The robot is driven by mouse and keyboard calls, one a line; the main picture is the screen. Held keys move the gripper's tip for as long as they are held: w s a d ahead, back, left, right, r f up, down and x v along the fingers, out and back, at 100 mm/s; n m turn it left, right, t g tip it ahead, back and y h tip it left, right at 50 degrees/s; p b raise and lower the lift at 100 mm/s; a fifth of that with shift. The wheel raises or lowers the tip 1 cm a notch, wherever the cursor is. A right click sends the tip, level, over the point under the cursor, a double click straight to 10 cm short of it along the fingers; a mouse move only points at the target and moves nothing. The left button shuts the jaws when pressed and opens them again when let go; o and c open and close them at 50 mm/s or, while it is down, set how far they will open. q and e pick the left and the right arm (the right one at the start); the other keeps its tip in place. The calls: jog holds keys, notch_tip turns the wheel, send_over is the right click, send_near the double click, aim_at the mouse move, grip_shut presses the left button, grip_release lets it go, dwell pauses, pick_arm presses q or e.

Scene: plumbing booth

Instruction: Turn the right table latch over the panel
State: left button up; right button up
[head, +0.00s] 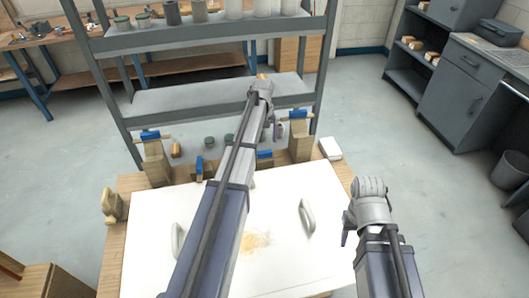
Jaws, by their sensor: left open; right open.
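A white panel (265,205) with two grey handles lies on the wooden table (112,258). A tan wooden latch (112,206) stands at the table's left edge, beside the panel. I cannot make out a matching latch on the right edge; my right arm covers part of that edge. My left gripper (262,82) is open, stretched far out beyond the table in front of the grey shelf. My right gripper (369,190) is open, by the panel's right edge. I see nothing held in either, though their fingertips are hard to make out.
Two wooden blocks with blue clamps (151,136) (298,115) stand at the table's back corners. A small white box (330,148) is at the back right. The grey shelf (190,95) stands behind the table. Open floor lies to the right, before a grey cabinet (455,100).

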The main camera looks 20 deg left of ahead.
aim_at(263, 152)
pick_arm(q)
notch_tip(263, 152, down, 7)
jog(key=b, duration=0.6)
pick_arm(e)
notch_tip(263, 152, down, 7)
jog(key=shift+r, duration=0.1)
pick_arm(q)
grip_shut()
